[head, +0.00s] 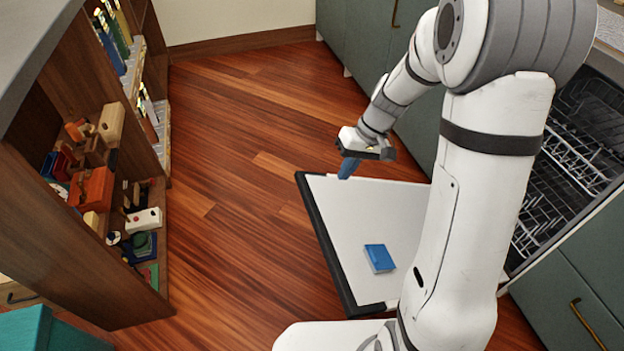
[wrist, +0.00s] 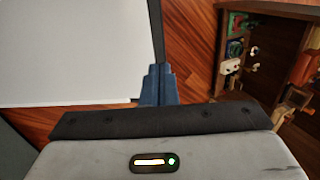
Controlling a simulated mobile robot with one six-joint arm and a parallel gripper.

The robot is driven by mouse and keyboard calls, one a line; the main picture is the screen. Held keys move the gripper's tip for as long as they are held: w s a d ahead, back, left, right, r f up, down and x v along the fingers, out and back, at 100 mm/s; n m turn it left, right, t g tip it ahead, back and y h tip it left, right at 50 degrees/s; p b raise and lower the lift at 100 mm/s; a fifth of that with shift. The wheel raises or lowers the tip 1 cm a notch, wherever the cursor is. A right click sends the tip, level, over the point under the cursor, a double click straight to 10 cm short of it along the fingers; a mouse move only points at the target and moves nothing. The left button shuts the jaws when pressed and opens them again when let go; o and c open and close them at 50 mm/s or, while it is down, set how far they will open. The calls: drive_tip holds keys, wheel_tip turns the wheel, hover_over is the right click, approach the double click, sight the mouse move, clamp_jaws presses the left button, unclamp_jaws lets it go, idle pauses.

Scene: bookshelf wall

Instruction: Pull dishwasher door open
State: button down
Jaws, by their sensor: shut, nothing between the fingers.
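The dishwasher door (head: 355,215) is folded down and lies about flat, its white inner side up and its dark edge toward the bookshelf. It also fills the upper left of the wrist view (wrist: 70,50). The dishwasher's inside with wire racks (head: 570,160) shows at the right, partly hidden by my arm. My gripper (head: 347,170) is shut and empty, above the far corner of the door. Its blue fingertips show together in the wrist view (wrist: 157,82), at the door's dark edge. I cannot tell whether they touch the door.
A small blue box (head: 379,258) lies on the open door. A wooden bookshelf (head: 140,230) with toys and books stands at the left. Green cabinets (head: 415,125) flank the dishwasher. The wooden floor (head: 235,150) between shelf and door is clear.

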drive_tip(key=w+f, duration=0.1)
drive_tip(key=w, duration=0.1)
drive_tip(key=b, duration=0.5)
approach(312, 211)
drive_tip(key=shift+y, duration=0.3)
drive_tip(key=x, duration=0.6)
drive_tip(key=shift+d+f, duration=0.25)
drive_tip(key=shift+d, duration=0.05)
drive_tip(key=shift+a+f, duration=0.2)
drive_tip(key=shift+f, duration=0.1)
